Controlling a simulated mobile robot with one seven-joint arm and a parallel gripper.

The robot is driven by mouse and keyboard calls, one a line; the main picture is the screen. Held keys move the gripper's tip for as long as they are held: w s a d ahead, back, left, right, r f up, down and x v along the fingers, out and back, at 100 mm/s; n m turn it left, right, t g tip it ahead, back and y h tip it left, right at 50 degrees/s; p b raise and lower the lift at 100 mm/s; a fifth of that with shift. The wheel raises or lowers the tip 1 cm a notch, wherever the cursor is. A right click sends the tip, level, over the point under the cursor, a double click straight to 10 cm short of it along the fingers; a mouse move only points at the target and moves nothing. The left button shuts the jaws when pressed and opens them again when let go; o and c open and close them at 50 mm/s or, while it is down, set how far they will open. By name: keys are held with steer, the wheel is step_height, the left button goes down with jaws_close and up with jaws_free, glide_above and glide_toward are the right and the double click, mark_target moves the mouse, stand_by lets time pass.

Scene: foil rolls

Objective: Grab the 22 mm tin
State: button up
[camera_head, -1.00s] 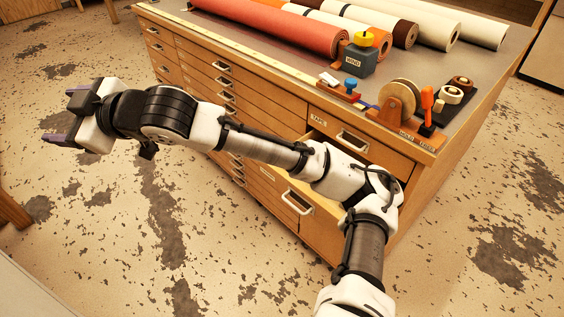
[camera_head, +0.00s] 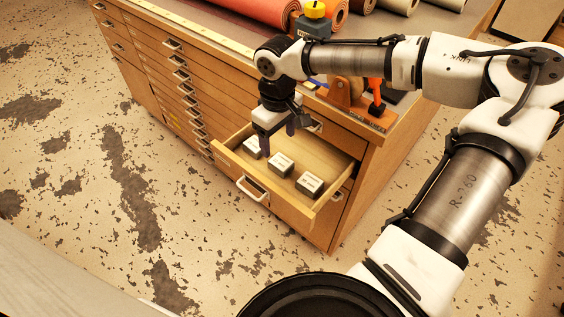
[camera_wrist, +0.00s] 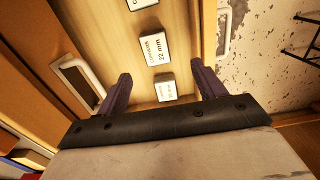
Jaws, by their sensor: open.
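Three small dark tins with white labels stand in a row in an open wooden drawer (camera_head: 336,160). In the wrist view the middle tin (camera_wrist: 154,49) reads "22 mm"; it appears to be the middle one in the head view (camera_head: 281,165). A nearer tin (camera_wrist: 166,91) has a label too small to read, and a third tin (camera_wrist: 141,4) is cut off at the top edge. My gripper (camera_head: 278,143) is open and empty, pointing down over the drawer near the leftmost tin (camera_head: 252,147). In the wrist view its purple fingers (camera_wrist: 161,76) stand apart, with the 22 mm tin beyond their tips.
The drawer's front, with its handle (camera_head: 252,189), and its side walls surround the tins. The speckled floor in front is clear.

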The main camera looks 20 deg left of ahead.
mark_target(281, 162)
step_height(281, 162, down, 4)
steer(key=shift+w+d+f+p, duration=0.1)
steer(key=shift+w+f+p, duration=0.05)
steer(key=shift+f, duration=0.7)
steer(key=shift+w+d+f+p, duration=0.1)
steer(key=shift+f+p, duration=0.1)
steer(key=shift+f, duration=0.7)
steer(key=shift+w+f+p, duration=0.15)
steer(key=shift+f, duration=0.7)
steer(key=c, duration=1.1)
steer(key=shift+r, duration=0.1)
